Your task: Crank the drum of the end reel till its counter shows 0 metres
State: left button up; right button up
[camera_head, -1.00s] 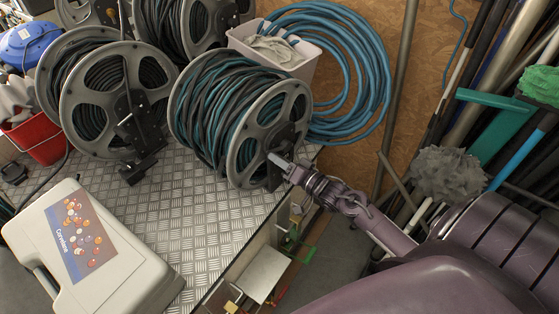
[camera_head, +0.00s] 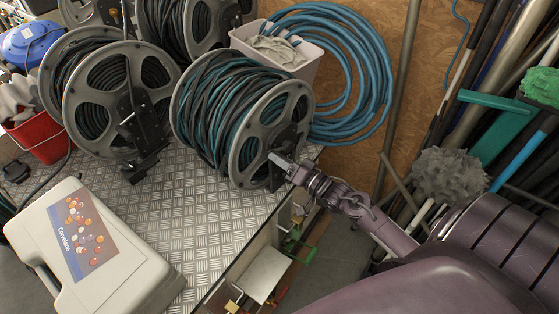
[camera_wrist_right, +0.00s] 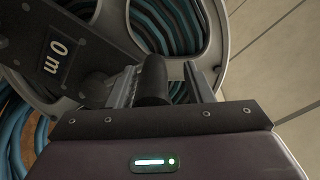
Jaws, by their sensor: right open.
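The end reel (camera_head: 238,125) holds blue and black hose on a grey drum and stands at the right end of the metal bench. In the right wrist view its drum rim (camera_wrist_right: 226,40) fills the back. A dark cylindrical crank handle (camera_wrist_right: 153,82) stands between the fingers of my right gripper (camera_wrist_right: 160,88). The fingers are open, one on each side, with a visible gap at the right. In the head view my right gripper (camera_head: 279,163) is at the reel's front face. My left gripper is out of view.
Other reels (camera_head: 117,100) stand to the left and behind. A pale case (camera_head: 85,250) lies on the bench (camera_head: 215,225) at front left. A tub (camera_head: 306,68) and coiled blue hose (camera_head: 375,75) are behind the end reel. Poles and brushes crowd the right.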

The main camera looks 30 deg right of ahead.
jog(key=b+v, duration=0.1)
jog(key=v, duration=0.6)
jog(key=shift+s+a, duration=0.3)
jog(key=shift+s, duration=0.05)
jog(key=shift+r, duration=0.2)
